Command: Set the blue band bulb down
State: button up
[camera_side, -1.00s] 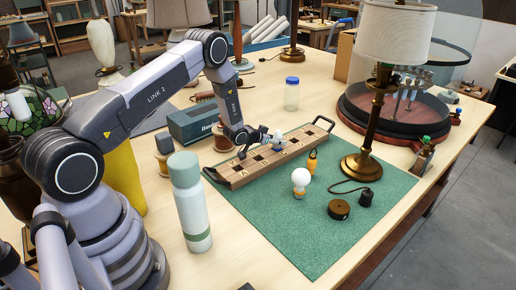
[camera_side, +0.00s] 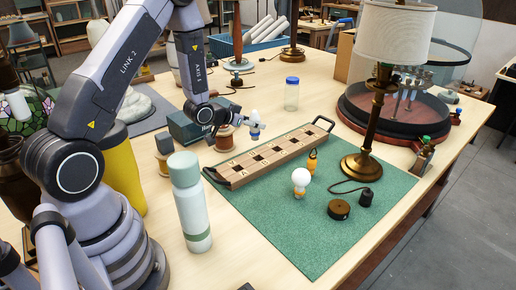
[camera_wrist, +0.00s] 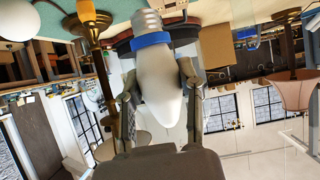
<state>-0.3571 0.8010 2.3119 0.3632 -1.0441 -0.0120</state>
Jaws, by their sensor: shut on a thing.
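The blue band bulb (camera_wrist: 160,85) fills the middle of the wrist view, a white glass body with a blue band below a ribbed metal base. My gripper (camera_wrist: 157,88) is shut on it, one finger on each side of the glass. In the side view the bulb (camera_side: 254,127) hangs base down in my gripper (camera_side: 249,120), above the back edge of the wooden tray (camera_side: 236,183) and clear of it. The tray has a row of dark and light squares with letters and lies on the green mat (camera_side: 285,240). Some squares are hard to make out.
The brass lamp (camera_side: 375,125) stands right. A pale bottle (camera_side: 190,205) stands front left. The mat's front is clear.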

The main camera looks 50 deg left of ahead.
jog(key=s+d+f+m+g+h, duration=0.3)
jog(key=s+d+m+h, duration=0.6)
jog(key=d, duration=0.7)
jog(key=shift+g, duration=0.3)
jog(key=shift+s+f, duration=0.3)
jog(key=shift+f, duration=1.35)
jog(key=shift+s+f, duration=0.25)
jog(key=shift+f, duration=1.4)
jog(key=shift+s+f, duration=0.3)
jog(key=shift+f, duration=1.35)
jog(key=shift+f, duration=0.15)
jog(key=o, duration=1)
